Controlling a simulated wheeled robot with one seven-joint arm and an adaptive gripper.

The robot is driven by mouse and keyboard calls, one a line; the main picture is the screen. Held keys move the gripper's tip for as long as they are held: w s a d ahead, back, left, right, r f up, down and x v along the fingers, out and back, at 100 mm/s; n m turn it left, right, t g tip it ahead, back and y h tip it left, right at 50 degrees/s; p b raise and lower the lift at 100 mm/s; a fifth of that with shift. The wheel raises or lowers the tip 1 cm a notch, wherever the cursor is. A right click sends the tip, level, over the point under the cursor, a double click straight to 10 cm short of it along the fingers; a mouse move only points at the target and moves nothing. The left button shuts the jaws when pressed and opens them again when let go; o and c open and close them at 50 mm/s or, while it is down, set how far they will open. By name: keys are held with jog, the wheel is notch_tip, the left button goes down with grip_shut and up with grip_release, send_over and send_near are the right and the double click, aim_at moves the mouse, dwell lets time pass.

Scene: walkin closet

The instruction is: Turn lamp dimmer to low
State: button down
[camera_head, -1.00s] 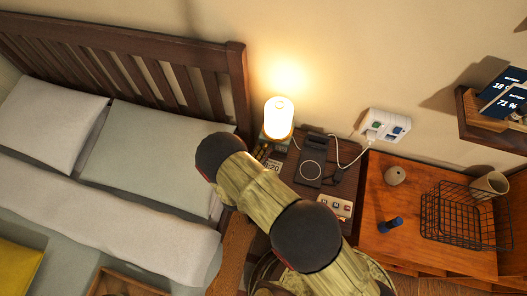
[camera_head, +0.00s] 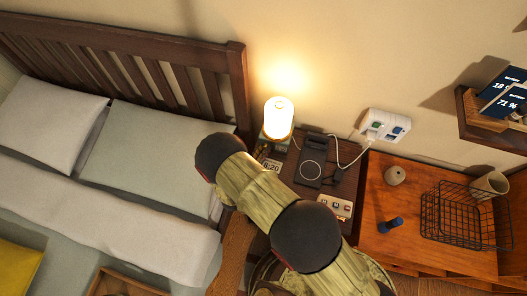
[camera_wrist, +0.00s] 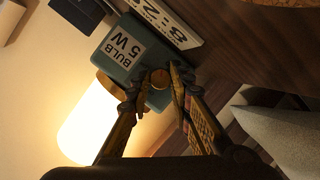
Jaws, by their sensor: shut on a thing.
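The lamp (camera_head: 279,112) glows with a white shade on the nightstand beside the bed. In the wrist view its shade (camera_wrist: 88,125) is lit at the left, above a teal base box (camera_wrist: 122,52) labelled "BULB 5 W". A small round brass dimmer knob (camera_wrist: 160,77) sits on the face of the base. My gripper (camera_wrist: 162,84) has its two fingers closed on the knob from either side. In the head view my arm mostly hides the gripper.
A black charging stand (camera_head: 313,158) and a small button panel (camera_head: 335,207) share the nightstand. A wire basket (camera_head: 465,218) stands on the orange wood table (camera_head: 430,255) at right. The bed headboard (camera_head: 130,70) is at left.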

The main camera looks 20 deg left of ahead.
jog(key=shift+f, duration=0.1)
jog(key=n+b, duration=0.1)
jog(key=n+t+h+b, duration=0.1)
jog(key=n, duration=0.1)
jog(key=shift+a+f+n+h, duration=0.15)
jog(key=shift+n+h, duration=0.15)
jog(key=n+t+h+b, duration=0.1)
jog(key=n+b, duration=0.1)
jog(key=n, duration=0.2)
jog(key=shift+s, duration=0.1)
dwell(0.4)
jog(key=c, duration=1.6)
grip_release()
jog(key=shift+a, duration=0.1)
